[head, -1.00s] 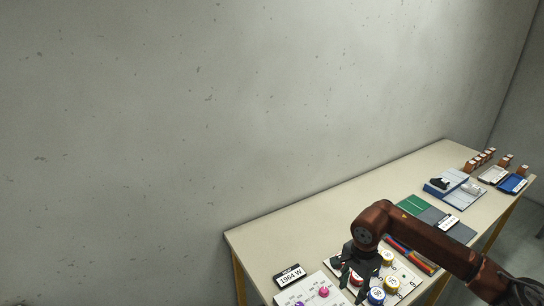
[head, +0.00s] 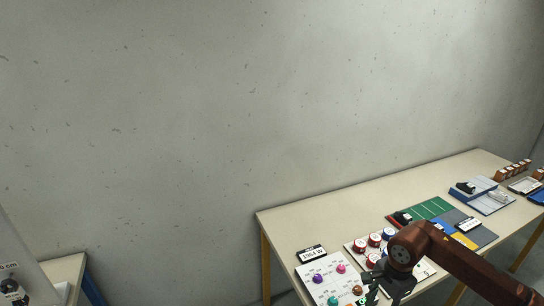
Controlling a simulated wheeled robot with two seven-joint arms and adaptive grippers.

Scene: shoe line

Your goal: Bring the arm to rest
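My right arm comes in from the lower right over the table (head: 345,209). My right gripper (head: 374,294) hangs at the near edge of the table, pointing down, beside a white card with coloured knobs (head: 322,274). Its fingers are dark and partly cut by the lower picture edge, so I cannot tell whether they are open or shut. My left gripper is out of view.
A sign reading "1964 W" (head: 311,254) stands at the table's left end. Round red and blue pieces (head: 374,240) sit by the arm. A green mat (head: 431,209), trays and brown blocks (head: 513,170) lie farther right. Another table (head: 66,270) is at lower left.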

